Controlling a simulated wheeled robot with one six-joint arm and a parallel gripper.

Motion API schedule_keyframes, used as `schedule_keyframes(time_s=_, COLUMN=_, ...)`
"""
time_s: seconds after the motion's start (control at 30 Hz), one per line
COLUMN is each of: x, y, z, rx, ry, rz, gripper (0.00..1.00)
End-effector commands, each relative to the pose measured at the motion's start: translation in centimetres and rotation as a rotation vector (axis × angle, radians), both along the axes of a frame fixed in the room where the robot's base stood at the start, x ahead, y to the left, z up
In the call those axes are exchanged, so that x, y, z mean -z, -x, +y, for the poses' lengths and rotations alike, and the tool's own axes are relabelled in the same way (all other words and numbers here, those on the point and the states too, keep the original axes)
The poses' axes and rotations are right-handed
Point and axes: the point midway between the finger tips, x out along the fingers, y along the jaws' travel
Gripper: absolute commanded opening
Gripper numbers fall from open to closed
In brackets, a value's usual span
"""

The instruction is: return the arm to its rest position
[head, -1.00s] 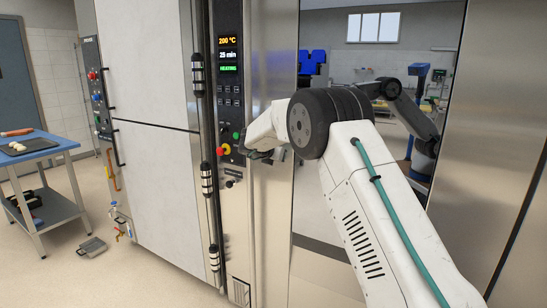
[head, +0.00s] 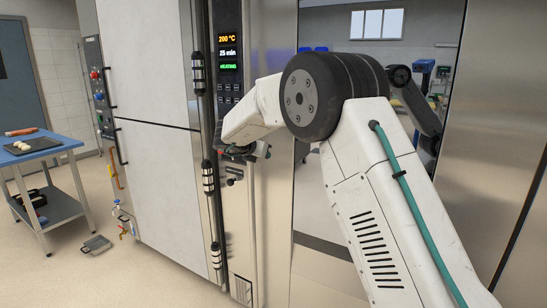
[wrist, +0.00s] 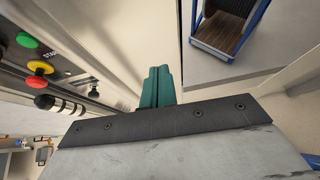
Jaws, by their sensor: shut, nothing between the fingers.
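My gripper (head: 240,153) is in front of the oven control column in the head view, at the end of my white arm. It hangs just below the lit displays and partly covers the buttons there. In the wrist view its green fingers (wrist: 157,87) are together with nothing between them. The control panel (wrist: 30,60) lies to the left of the fingers in that view, with a green button (wrist: 27,40) and a red button with a yellow collar (wrist: 40,68). The fingers look apart from the panel.
The control column shows lit displays (head: 229,52) reading 200 °C and 25 min. White oven doors (head: 158,190) stand left of it, and a steel panel (head: 505,120) stands at the right. A blue table (head: 45,153) is at the far left. Floor between table and oven is mostly open.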

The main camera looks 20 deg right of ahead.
Motion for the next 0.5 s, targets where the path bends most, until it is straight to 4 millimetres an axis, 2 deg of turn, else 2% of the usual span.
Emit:
schedule_keyframes(time_s=0.13, x=-0.9, y=1.0, z=1.1, rx=0.001, ry=-0.001, rz=0.000, gripper=0.00)
schedule_keyframes(time_s=0.37, x=-1.2, y=1.4, z=1.3, rx=-0.006, ry=0.010, rz=0.016, gripper=0.00)
schedule_keyframes(time_s=0.43, x=-1.1, y=0.8, z=1.9, rx=-0.075, ry=0.028, rz=0.046, gripper=0.00)
schedule_keyframes(time_s=0.5, x=-1.0, y=-0.7, z=3.2, rx=-0.243, ry=0.098, rz=0.091, gripper=0.00)
